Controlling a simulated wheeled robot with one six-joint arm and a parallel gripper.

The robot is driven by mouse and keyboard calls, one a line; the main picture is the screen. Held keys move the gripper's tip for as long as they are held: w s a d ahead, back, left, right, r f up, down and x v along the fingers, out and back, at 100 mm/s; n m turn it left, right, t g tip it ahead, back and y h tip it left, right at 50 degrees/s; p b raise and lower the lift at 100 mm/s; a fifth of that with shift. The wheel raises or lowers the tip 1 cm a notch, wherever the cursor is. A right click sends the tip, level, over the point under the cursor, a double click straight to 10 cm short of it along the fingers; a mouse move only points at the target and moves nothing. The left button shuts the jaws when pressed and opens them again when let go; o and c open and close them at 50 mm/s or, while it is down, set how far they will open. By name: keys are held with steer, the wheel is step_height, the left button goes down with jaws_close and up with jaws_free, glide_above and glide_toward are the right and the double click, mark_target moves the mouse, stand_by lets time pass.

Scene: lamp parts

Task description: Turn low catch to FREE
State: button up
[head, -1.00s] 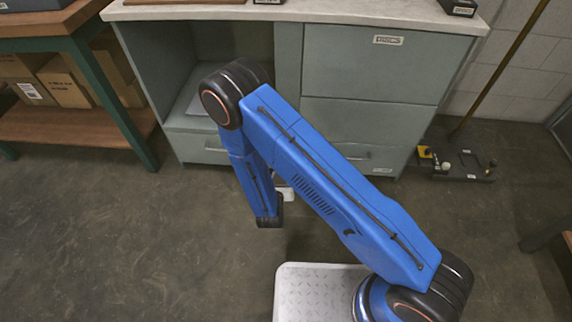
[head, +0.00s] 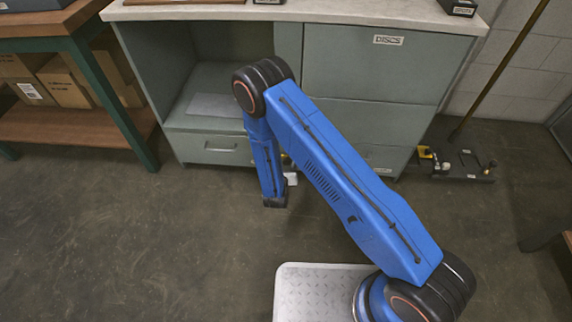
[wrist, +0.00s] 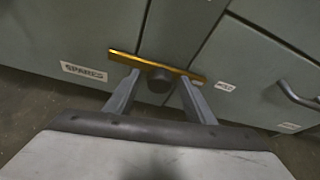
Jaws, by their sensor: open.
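The low catch (wrist: 157,68) shows in the wrist view as a yellow bar on a dark round hub, mounted on the cabinet front. The bar lies nearly level in that view, tilted down to the right. My gripper (wrist: 158,88) is open, with one finger on each side of the hub and the fingertips close to the bar. I cannot tell whether they touch it. A small white label (wrist: 225,86) sits by the bar's right end, too blurred to read. In the head view my arm hides most of the catch area.
The grey-green cabinet (head: 370,75) has a DISCS label, an open bay and a lower drawer (head: 208,148). A SPARES label (wrist: 84,71) and a bar handle (wrist: 293,97) flank the catch. A wooden bench (head: 70,125) stands left. The floor in front is clear.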

jaws_close()
steer(key=shift+a, duration=0.1)
steer(key=shift+a+f+n+h, duration=0.15)
steer(key=shift+n+h, duration=0.65)
steer(key=shift+n, duration=0.4)
steer(key=n+t+h, duration=0.1)
steer(key=n+h, duration=0.1)
steer(key=n, duration=0.2)
steer(key=shift+a+f, duration=0.1)
steer(key=shift+f, duration=0.05)
steer(key=n+h, duration=0.1)
steer(key=n+t, duration=0.1)
steer(key=n, duration=0.1)
steer(key=shift+a+f+n+h, duration=0.1)
steer(key=shift+f+n+h, duration=0.1)
steer(key=shift+n+h, duration=0.15)
steer(key=n+t, duration=0.1)
steer(key=n, duration=0.2)
steer(key=shift+f+n+t+h, duration=0.15)
steer(key=shift+n+t+h, duration=0.2)
steer(key=shift+t, duration=0.05)
